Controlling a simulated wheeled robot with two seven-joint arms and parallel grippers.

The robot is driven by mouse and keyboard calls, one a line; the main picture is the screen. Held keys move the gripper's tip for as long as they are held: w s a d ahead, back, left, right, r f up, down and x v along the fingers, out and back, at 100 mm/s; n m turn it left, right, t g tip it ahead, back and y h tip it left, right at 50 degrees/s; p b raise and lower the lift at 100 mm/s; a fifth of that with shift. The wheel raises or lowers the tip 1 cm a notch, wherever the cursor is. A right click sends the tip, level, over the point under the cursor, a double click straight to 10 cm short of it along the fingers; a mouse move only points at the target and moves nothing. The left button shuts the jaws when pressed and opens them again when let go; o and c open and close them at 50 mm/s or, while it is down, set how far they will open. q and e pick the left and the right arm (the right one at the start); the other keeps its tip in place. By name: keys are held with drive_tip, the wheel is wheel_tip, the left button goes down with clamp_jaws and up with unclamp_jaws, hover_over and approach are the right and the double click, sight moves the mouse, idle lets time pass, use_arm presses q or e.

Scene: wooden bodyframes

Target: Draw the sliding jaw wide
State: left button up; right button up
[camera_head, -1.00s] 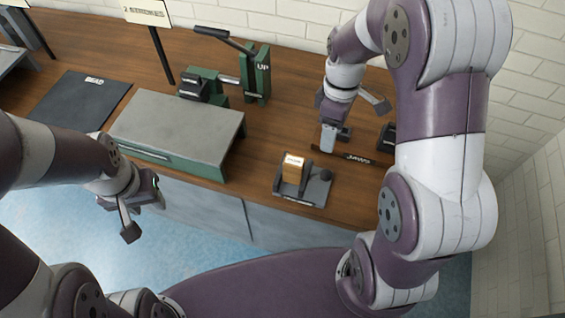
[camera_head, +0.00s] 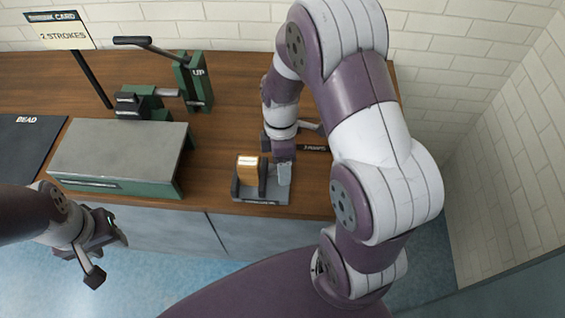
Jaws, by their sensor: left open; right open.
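A small grey fixture (camera_head: 245,195) sits near the bench's front edge. An orange-tan block (camera_head: 248,170) stands upright on it. A dark upright plate (camera_head: 264,178), which looks like the jaw, stands just right of the block. My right gripper (camera_head: 284,175) points down at the right side of the fixture, close to the plate. It is open, but its fingers overlap in this view and hide that side, so I cannot tell whether they touch anything. My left gripper (camera_head: 107,256) is open and empty, in front of the bench at lower left.
A grey-topped green box (camera_head: 120,150) stands left of the fixture. Behind it is a green lever device (camera_head: 192,82) marked UP. A sign (camera_head: 58,31) reads 2 STROKES. A dark labelled strip (camera_head: 315,148) lies behind my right gripper.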

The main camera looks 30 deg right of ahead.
clamp_jaws()
drive_tip(key=s+d, duration=0.1)
drive_tip(key=s+d+p, duration=0.1)
drive_tip(key=d, duration=0.1)
drive_tip(key=shift+d, duration=0.3)
drive_tip(key=shift+c, duration=1.4)
unclamp_jaws()
drive_tip(key=shift+o, duration=1.4)
drive_tip(key=shift+s, duration=0.1)
drive_tip(key=shift+d, duration=0.15)
